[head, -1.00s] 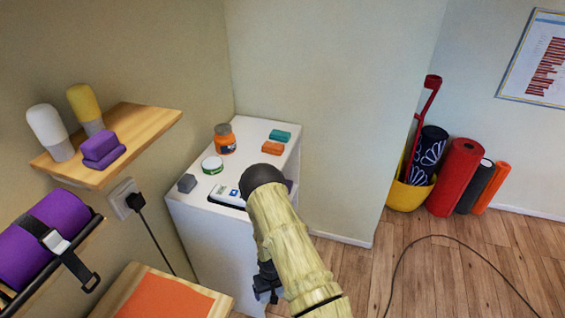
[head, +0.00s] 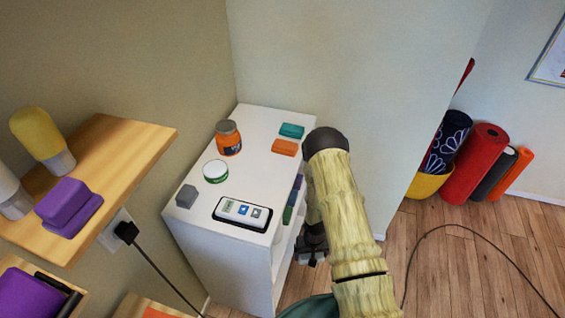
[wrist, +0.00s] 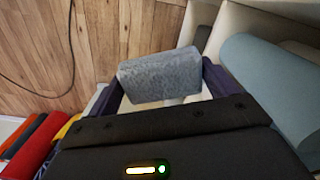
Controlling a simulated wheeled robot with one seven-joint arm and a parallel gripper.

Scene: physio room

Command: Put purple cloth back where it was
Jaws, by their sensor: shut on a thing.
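My gripper (head: 312,250) hangs low in front of the white cabinet's right side, partly behind my arm. In the wrist view my gripper (wrist: 160,88) is shut on a grey, speckled, cloth-like block (wrist: 160,74) held between its dark purplish fingers. I see no purple cloth in the jaws. A purple folded block (head: 68,207), perhaps cloth, lies on the wooden wall shelf (head: 125,150) at left, far from my gripper. A small purple thing (head: 298,182) shows at the cabinet's open side, beside my arm; I cannot tell what it is.
The white cabinet (head: 180,228) bears an orange jar (head: 228,138), a white-green tub (head: 215,171), a remote-like device (head: 242,212) and small blocks. A blue-grey roll (wrist: 270,90) is close at right in the wrist view. Rolled mats (head: 475,165) stand at right. A cable (head: 440,230) lies on open floor.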

